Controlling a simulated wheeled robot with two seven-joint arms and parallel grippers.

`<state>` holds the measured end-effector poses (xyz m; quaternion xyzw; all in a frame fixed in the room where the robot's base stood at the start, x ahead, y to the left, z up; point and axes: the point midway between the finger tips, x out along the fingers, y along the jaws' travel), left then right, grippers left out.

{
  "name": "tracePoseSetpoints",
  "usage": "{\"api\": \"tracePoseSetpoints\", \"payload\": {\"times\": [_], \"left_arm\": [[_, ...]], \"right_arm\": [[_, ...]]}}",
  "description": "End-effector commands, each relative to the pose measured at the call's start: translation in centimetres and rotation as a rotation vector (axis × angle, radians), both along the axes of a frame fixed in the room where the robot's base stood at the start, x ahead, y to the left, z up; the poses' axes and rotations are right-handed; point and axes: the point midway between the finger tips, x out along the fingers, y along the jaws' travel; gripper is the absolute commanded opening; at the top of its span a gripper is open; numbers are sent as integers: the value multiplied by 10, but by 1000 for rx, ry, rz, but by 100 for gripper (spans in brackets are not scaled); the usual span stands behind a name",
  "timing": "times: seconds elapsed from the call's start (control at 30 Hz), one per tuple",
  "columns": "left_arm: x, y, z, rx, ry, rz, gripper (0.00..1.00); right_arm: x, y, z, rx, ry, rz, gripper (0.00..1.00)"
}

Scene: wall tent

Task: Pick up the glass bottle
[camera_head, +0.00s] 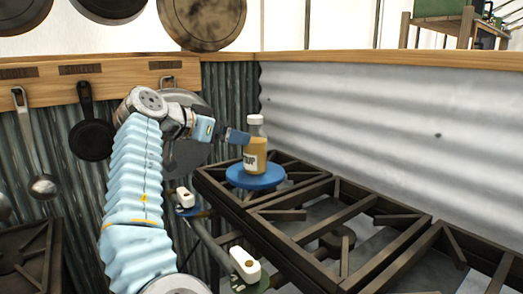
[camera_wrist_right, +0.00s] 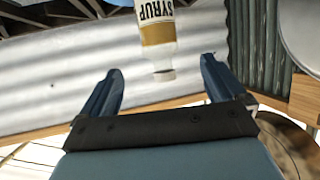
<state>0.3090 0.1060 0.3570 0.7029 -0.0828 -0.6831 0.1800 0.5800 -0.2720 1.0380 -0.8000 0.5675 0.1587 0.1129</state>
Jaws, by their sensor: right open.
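The glass bottle (camera_head: 255,153) stands upright on a round blue plate (camera_head: 248,179) on the dark stove grate. It has a clear neck, a pale cap and tan contents. In the right wrist view the bottle (camera_wrist_right: 157,30) appears upside down with a "SYRUP" label, its cap between and beyond the fingertips. My right gripper (camera_head: 238,136) is just left of the bottle's upper part, pointing at it. The right wrist view shows its blue fingers (camera_wrist_right: 162,66) spread apart with nothing clamped between them. My left gripper is not in view.
The dark grate (camera_head: 330,225) extends right and toward me. A corrugated metal wall (camera_head: 390,115) rises behind the bottle, with a wooden ledge (camera_head: 380,59) on top. Pans (camera_head: 92,138) and a ladle (camera_head: 43,187) hang at left. White-topped knobs (camera_head: 245,265) line the stove front.

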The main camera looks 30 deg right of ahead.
Motion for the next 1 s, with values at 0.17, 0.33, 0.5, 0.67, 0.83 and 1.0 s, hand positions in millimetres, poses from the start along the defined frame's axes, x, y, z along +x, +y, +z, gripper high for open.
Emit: {"api": "tracePoseSetpoints", "payload": {"times": [0.17,0.33,0.5,0.67,0.83,1.0], "left_arm": [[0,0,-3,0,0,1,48],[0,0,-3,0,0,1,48],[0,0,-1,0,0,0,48],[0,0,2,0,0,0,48],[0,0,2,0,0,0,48],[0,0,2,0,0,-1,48]], "right_arm": [[11,-35,-16,-1,1,-4,97],[19,-54,-24,0,2,-1,97],[23,-69,-29,0,2,-4,97],[31,-93,-38,0,1,-3,97],[35,-104,-43,-1,0,0,97],[35,-104,-43,-1,0,0,97]]}}
